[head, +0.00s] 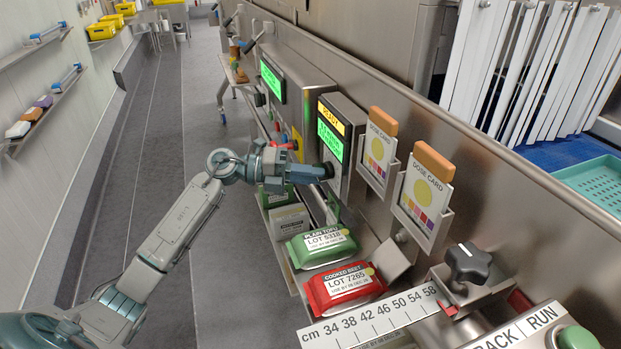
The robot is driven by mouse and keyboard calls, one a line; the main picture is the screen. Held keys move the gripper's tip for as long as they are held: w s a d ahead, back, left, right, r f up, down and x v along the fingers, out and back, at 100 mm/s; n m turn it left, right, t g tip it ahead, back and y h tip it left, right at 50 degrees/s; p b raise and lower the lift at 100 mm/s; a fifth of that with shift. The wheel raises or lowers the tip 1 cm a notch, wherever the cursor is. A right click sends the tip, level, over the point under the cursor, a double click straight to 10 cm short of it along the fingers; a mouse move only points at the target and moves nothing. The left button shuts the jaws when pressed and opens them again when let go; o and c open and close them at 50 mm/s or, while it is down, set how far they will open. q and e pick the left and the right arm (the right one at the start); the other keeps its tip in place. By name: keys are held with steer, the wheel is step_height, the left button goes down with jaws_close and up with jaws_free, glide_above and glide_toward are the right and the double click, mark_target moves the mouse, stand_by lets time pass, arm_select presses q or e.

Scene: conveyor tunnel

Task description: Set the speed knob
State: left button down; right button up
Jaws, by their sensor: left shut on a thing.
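My left arm reaches in from the lower left, and my left gripper (318,172) is at the front of a grey control box (347,115). The box has a lit yellow strip and a green screen. The gripper is shut on a dark round knob (328,170) below the screen. The fingers hide part of the knob, and its setting cannot be read. My right gripper is not in view.
Below the gripper lie a green packet (320,246) and a red packet (345,288). Dose card holders (425,205) stand at the right. A black star knob (467,262) sits by a cm ruler (375,322). The grey floor at left is clear.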

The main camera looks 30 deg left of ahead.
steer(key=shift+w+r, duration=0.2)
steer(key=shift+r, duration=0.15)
arm_select(q)
steer(key=c, duration=1.4)
jaws_free()
steer(key=shift+c, duration=0.2)
